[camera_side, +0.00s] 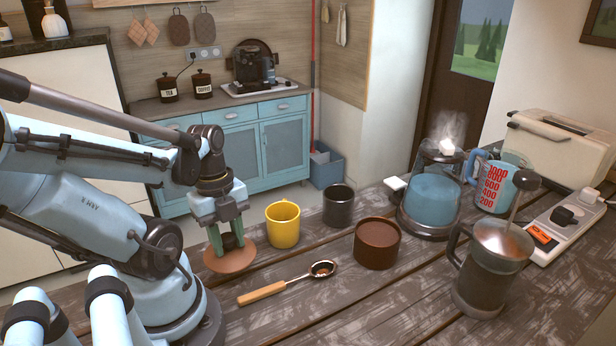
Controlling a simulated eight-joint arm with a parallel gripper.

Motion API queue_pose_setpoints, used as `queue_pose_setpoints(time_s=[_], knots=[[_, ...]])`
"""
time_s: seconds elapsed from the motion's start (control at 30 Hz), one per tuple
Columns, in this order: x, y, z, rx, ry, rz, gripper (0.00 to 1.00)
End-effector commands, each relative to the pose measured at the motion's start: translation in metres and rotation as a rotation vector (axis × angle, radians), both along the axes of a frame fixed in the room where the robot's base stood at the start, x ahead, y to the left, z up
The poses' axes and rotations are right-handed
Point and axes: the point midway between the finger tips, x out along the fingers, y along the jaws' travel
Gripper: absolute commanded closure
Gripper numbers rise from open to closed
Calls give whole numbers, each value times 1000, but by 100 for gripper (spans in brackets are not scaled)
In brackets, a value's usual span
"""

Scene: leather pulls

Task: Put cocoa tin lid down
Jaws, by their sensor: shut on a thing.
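My gripper (231,240) is at the left of the table, pointing down and shut on a round brown lid (230,260). The lid is held roughly level, low at the left part of the wooden table (370,312); I cannot tell whether it touches the wood. The brown round cocoa tin (377,248) stands upright on the table to the right, apart from my gripper, with its top uncovered and brown contents showing inside.
A yellow mug (283,226) stands just right of my gripper, with a dark cup (339,206) beyond. A wooden-handled scoop (290,284) lies in front. A glass kettle (432,195), measuring jug (496,184), French press (490,268) and power strip (572,222) are on the right. The front middle is clear.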

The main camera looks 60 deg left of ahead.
Motion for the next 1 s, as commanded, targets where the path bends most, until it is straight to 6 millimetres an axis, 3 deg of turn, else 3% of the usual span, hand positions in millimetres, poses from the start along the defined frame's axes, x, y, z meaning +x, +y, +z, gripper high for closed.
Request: queue_pose_setpoints(time_s=[0.43,0.97,1.0], knots=[[0,0,-30,0,0,0,96],[0,0,-36,0,0,0,96],[0,0,-37,0,0,0,63]])
